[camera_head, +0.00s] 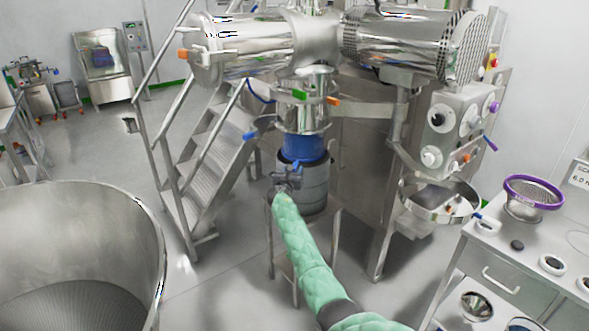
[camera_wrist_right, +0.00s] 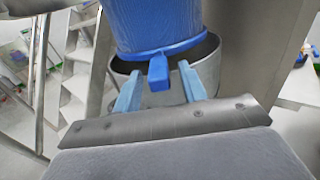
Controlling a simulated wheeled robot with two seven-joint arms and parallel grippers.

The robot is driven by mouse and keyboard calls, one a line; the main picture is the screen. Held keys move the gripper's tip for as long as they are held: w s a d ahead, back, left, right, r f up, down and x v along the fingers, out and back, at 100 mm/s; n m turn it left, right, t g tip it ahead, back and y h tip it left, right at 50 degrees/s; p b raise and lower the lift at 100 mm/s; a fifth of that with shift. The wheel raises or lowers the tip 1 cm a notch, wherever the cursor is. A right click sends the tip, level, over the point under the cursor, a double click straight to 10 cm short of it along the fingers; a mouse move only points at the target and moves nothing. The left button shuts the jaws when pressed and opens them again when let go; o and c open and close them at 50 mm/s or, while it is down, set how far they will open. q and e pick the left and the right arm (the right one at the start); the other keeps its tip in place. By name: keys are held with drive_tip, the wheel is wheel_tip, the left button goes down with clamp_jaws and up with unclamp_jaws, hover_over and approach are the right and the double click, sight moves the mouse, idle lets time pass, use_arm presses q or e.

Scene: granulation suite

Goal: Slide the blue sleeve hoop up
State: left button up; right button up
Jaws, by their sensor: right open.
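The blue sleeve (camera_head: 303,146) hangs below the steel outlet of the machine. In the right wrist view the sleeve (camera_wrist_right: 155,22) fills the top middle. The blue hoop (camera_wrist_right: 190,44) rings its lower end, with a blue tab (camera_wrist_right: 158,74) sticking out toward my wrist camera. The hoop sits at the mouth of a grey drum (camera_head: 315,186). My right gripper (camera_head: 287,170) is at the drum's front. In the right wrist view its light-blue fingers (camera_wrist_right: 160,78) are open, one on each side of the tab, with gaps visible. My left gripper is not in view.
Metal stairs (camera_head: 205,150) stand left of the drum. A large steel bowl (camera_head: 150,225) is at the lower left. A round steel pan (camera_head: 430,203) and a bench with a purple-rimmed sieve (camera_head: 533,190) are on the right. A control box (camera_head: 452,120) is at upper right.

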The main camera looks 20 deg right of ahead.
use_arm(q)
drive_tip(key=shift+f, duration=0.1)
use_arm(e)
drive_tip(key=shift+x, duration=0.85)
clamp_jaws()
drive_tip(key=shift+r, duration=0.15)
drive_tip(key=shift+r, duration=0.2)
wheel_tip(320, 180, up, 5)
drive_tip(key=p, duration=0.4)
drive_tip(key=shift+f, duration=0.1)
wheel_tip(320, 180, up, 5)
drive_tip(key=p, duration=0.4)
drive_tip(key=shift+f, duration=0.1)
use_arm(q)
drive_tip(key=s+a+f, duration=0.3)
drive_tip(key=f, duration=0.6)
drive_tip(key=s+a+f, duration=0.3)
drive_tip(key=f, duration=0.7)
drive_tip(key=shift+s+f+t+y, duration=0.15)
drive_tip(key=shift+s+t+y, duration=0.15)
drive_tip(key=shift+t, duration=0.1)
use_arm(e)
drive_tip(key=shift+w+r, duration=0.1)
drive_tip(key=shift+r, duration=0.1)
